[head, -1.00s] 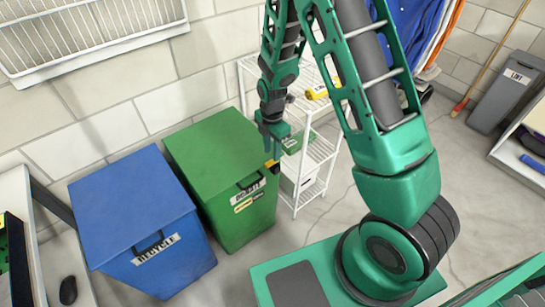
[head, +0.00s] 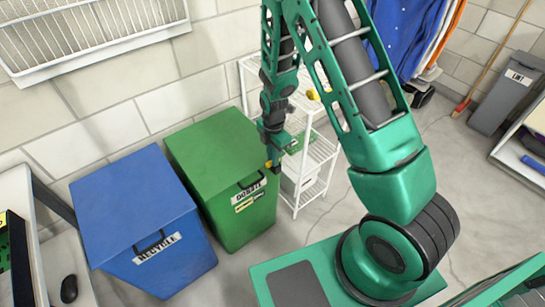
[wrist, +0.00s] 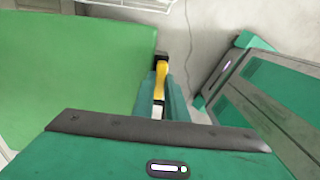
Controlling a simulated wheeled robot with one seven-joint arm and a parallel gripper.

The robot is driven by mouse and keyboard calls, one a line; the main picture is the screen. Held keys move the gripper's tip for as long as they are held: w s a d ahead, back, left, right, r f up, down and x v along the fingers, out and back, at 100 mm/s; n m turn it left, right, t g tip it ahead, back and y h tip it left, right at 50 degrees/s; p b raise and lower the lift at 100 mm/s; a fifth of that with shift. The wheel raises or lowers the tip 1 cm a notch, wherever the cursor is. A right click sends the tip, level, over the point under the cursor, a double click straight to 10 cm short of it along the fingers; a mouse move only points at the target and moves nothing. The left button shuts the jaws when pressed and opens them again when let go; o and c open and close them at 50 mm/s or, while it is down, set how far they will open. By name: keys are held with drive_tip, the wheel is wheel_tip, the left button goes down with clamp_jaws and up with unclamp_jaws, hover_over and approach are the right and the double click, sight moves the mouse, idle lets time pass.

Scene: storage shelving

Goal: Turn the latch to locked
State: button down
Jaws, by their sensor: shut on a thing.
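The green bin (head: 222,160) marked DONATE stands with its lid closed. The latch is a small yellow lever (wrist: 160,78) on a dark mount at the bin's right edge in the wrist view. My gripper (wrist: 163,100) is shut on this lever, whose far end shows beyond the fingers. In the head view my gripper (head: 271,158) points down beside the bin's right front corner, with a bit of yellow at its tip. The fingers hide part of the lever, and I cannot tell whether it stands at locked.
A blue RECYCLE bin (head: 140,222) stands left of the green one. A white wire shelf (head: 318,152) stands close behind and right of my gripper, with a yellow item on it.

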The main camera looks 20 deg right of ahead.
drive_tip(key=shift+w+m, duration=0.2)
drive_tip(key=shift+m, duration=0.1)
drive_tip(key=m, duration=0.2)
drive_tip(key=w+m, duration=0.1)
drive_tip(key=m, duration=0.1)
drive_tip(key=shift+r, duration=0.1)
drive_tip(key=m, duration=0.3)
drive_tip(key=w+m, duration=0.1)
drive_tip(key=m, duration=0.1)
drive_tip(key=shift+d+m, duration=0.1)
drive_tip(key=shift+m, duration=0.3)
drive_tip(key=m, duration=0.3)
drive_tip(key=shift+w+d+m, duration=0.15)
drive_tip(key=shift+d+m, duration=0.05)
drive_tip(key=shift+m, duration=0.1)
drive_tip(key=shift+w+d+m, duration=0.1)
drive_tip(key=shift+d+m, duration=0.05)
drive_tip(key=shift+m, duration=0.8)
drive_tip(key=shift+w+d+m, duration=0.1)
drive_tip(key=shift+d+m, duration=0.05)
drive_tip(key=shift+m, duration=0.8)
drive_tip(key=c, duration=1.8)
unclamp_jaws()
drive_tip(key=shift+o, duration=0.2)
drive_tip(key=shift+s, duration=0.2)
